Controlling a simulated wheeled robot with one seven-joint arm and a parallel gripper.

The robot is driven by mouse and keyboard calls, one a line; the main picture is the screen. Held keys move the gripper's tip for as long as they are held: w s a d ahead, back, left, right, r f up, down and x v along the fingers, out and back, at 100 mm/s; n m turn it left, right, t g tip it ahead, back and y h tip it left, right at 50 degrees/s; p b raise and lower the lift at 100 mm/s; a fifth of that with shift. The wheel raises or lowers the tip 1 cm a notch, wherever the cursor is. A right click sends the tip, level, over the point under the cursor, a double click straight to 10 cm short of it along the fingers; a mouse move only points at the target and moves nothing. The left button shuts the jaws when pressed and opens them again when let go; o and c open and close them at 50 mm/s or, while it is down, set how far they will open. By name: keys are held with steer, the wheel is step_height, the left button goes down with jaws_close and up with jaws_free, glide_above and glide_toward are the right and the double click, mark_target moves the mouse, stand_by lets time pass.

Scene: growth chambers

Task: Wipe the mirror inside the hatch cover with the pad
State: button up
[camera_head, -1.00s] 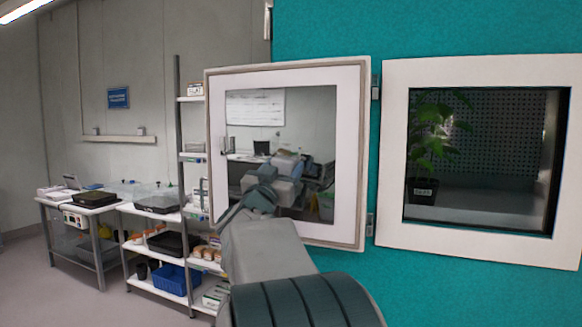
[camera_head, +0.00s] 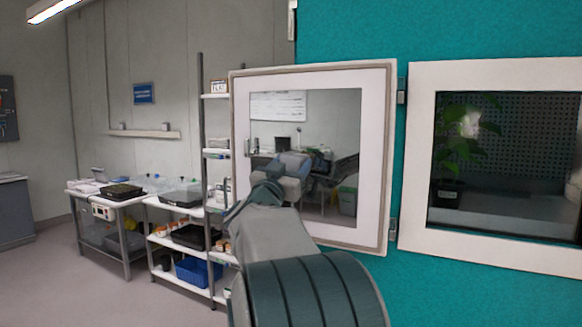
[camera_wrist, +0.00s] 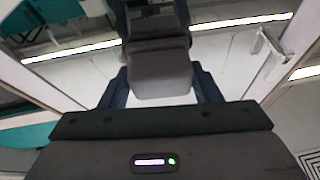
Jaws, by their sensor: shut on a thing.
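The hatch cover (camera_head: 383,160) stands open, a pale-framed panel hinged beside the hatch opening. The mirror (camera_head: 330,120) fills its middle and reflects the room and my arm. My forearm reaches up in front of the mirror's lower left part, and my fingers are hidden in the head view. In the wrist view my gripper (camera_wrist: 161,88) is shut on a grey block-like pad (camera_wrist: 160,72), held between two dark blue fingers. The mirror's surface (camera_wrist: 235,55) lies ahead of it with a reflection of the gripper. I cannot tell whether the pad touches the glass.
Right of the cover, the hatch opening (camera_head: 430,215) in the teal wall (camera_head: 350,35) shows a potted plant (camera_head: 450,150). On the left stand a shelf rack (camera_head: 203,150) and a table (camera_head: 110,200) with trays. The floor (camera_head: 60,290) at left is clear.

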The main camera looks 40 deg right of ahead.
steer(key=shift+s+d+f+b, duration=0.1)
steer(key=shift+s+d+b, duration=0.45)
steer(key=shift+s, duration=0.6)
steer(key=shift+s+d+r+b, duration=0.1)
steer(key=shift+s+d+b, duration=0.4)
steer(key=shift+s, duration=0.65)
steer(key=shift+s+d+f+b, duration=0.1)
steer(key=shift+s+d+b, duration=0.4)
steer(key=shift+s, duration=0.65)
steer(key=shift+w, duration=0.15)
steer(key=shift+w+a+p, duration=0.1)
steer(key=shift+w+p, duration=0.1)
steer(key=shift+p, duration=0.1)
steer(key=shift+w+a+p, duration=0.4)
steer(key=shift+w+a, duration=0.1)
steer(key=shift+w, duration=0.55)
steer(key=shift+w+a+p, duration=0.45)
steer(key=shift+w, duration=0.6)
steer(key=shift+w+a+p, duration=0.4)
steer(key=shift+w+a, duration=0.1)
steer(key=shift+w, duration=0.55)
steer(key=s+a+b, duration=0.1)
steer(key=s+a, duration=0.3)
steer(key=a, duration=0.4)
steer(key=shift+a, duration=0.1)
